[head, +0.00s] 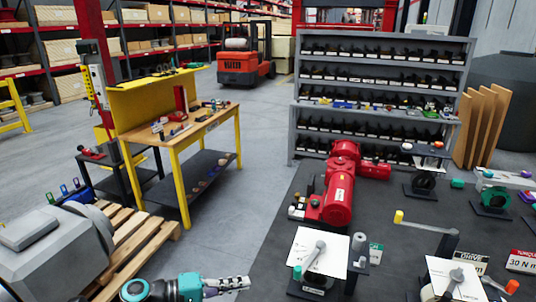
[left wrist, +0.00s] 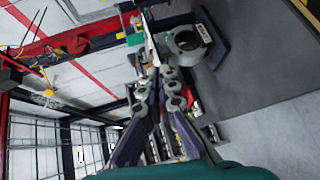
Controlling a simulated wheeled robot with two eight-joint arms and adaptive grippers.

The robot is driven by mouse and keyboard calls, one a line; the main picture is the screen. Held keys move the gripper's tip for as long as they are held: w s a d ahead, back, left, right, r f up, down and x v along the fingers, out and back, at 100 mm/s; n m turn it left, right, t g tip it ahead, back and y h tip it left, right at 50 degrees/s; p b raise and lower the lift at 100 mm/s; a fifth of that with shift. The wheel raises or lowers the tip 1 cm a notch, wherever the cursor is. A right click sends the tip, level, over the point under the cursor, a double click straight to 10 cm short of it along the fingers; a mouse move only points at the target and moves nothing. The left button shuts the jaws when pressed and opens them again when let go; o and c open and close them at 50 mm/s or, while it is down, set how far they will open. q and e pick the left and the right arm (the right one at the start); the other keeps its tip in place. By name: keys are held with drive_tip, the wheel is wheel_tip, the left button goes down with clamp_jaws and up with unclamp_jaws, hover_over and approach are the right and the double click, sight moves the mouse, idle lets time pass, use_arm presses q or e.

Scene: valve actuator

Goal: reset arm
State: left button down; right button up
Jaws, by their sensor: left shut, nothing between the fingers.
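My left gripper (head: 230,284) is at the bottom of the head view, left of the dark mat's front part. Its fingers are together and hold nothing. In the left wrist view the fingers (left wrist: 156,72) run upward close together, with a grey round fitting on a dark plate (left wrist: 188,40) beyond them. A red valve actuator (head: 339,196) lies on the mat. A white plate with a grey lever handle (head: 315,253) stands in front of it, apart from my gripper. A second white plate with a lever (head: 455,279) is at the bottom right. My right gripper is not in view.
A yellow-legged workbench (head: 180,140) with tools stands left of centre. A wooden pallet (head: 127,251) with a grey machine (head: 50,255) is at the lower left. Grey shelves (head: 385,60) stand at the back. The grey floor (head: 240,190) between workbench and mat is clear.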

use_arm(q)
drive_tip(key=s+f+y+b, duration=0.2)
drive_tip(key=s+f+y, duration=0.3)
drive_tip(key=s+y, duration=0.2)
drive_tip(key=s+a+f+m+t+y+b, duration=0.1)
drive_tip(key=s+a+m+y, duration=0.3)
drive_tip(key=a, duration=0.5)
drive_tip(key=s+y, duration=0.2)
drive_tip(key=y, duration=0.1)
drive_tip(key=shift+a+t+y, duration=0.3)
drive_tip(key=shift+a, duration=0.1)
drive_tip(key=shift+s+f, duration=0.1)
idle(0.5)
